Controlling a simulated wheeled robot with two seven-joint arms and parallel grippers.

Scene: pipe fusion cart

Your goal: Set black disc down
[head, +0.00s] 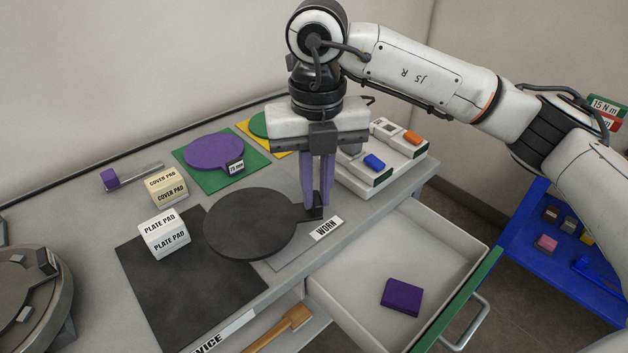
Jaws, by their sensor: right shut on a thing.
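The black disc (250,225) is a flat round plate with a handle tab at its right end. My right gripper (318,208) points down with its purple fingers shut on that handle. The disc is over a grey patch labelled WORN (325,229) and overlaps the right side of a black mat (185,280). I cannot tell whether the disc touches the surface. My left gripper is not in view.
A PLATE PAD block (164,235) and a COVER PAD block (166,187) stand left of the disc. A purple disc (214,153) lies on a green square behind. An open drawer (462,244) at the right holds a purple block (402,297).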

